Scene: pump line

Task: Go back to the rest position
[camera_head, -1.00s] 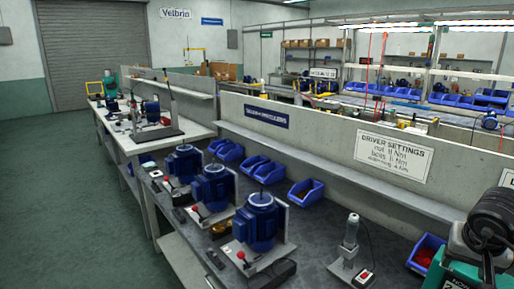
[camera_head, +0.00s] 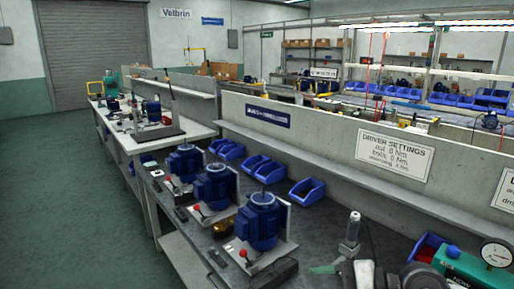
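Dark rounded parts at the bottom right edge, in front of the bench, seem to belong to my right arm. They cover the base of the upright grey driver (camera_head: 352,231) and part of the bench. A thin green strip (camera_head: 322,269) shows to their left; I cannot tell whether it is a fingertip. The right fingers are not clear enough to tell open from shut, or whether they hold anything. My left gripper is not in view.
Blue motors (camera_head: 259,221) on grey plates line the near bench. Blue bins (camera_head: 306,191) stand along the grey partition (camera_head: 330,148). A green box with a round gauge (camera_head: 495,253) stands at the right. The green floor (camera_head: 70,210) at left is clear.

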